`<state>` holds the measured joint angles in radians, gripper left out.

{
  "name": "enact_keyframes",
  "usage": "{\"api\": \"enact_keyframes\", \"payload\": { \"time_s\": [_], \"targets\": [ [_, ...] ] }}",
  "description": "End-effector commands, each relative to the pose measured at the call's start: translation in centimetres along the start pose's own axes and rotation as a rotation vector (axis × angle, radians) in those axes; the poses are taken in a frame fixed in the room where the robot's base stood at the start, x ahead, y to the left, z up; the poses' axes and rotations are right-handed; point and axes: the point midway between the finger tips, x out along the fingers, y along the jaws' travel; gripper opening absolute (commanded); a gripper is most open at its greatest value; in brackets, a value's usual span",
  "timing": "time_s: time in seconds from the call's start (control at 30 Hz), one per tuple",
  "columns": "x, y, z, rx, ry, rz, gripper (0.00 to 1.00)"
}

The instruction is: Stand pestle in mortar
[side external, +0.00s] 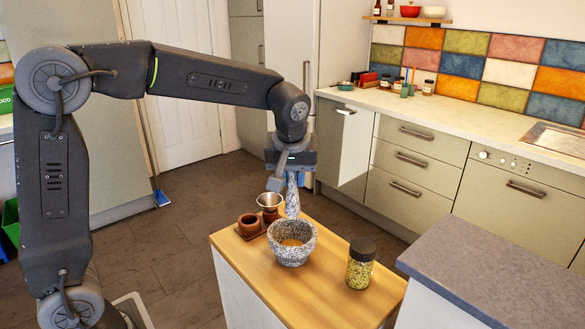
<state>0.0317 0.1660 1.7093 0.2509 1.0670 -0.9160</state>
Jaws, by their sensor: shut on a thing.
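My gripper (284,180) points down over the wooden worktop (325,295) and is shut on the grey speckled pestle (292,203). The pestle hangs about upright, and its upper part is partly hidden by my gripper. The grey granite mortar (291,254) stands upright on the worktop just below, with something orange-brown showing in its bowl. The pestle's lower end shows close to the mortar's far rim in the picture. I cannot tell whether it is above the bowl or behind it.
A glass jar (360,272) with a dark lid and green contents stands right of the mortar. A grey counter (500,265) is at the right. The worktop's front is clear.

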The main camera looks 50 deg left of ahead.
Motion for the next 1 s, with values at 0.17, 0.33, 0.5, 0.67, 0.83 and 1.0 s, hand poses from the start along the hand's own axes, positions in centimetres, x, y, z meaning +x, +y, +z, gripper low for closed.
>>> {"api": "enact_keyframes", "payload": {
  "time_s": [0.17, 0.33, 0.5, 0.67, 0.83, 1.0],
  "targets": [
    [1.4, 0.0, 0.4, 0.0, 0.0, 0.0, 0.0],
    [2.6, 0.0, 0.8, 0.001, 0.0, -0.001, 0.0],
    [3.9, 0.0, 1.2, 0.0, 0.0, -0.001, 0.0],
    [5.0, 0.0, 1.6, 0.001, -0.001, -0.001, 0.0],
    [6.2, 0.0, 1.9, 0.0, -0.001, 0.0, 0.0],
    [7.4, 0.0, 2.3, 0.001, -0.001, -0.001, 0.0]
  ]
}}
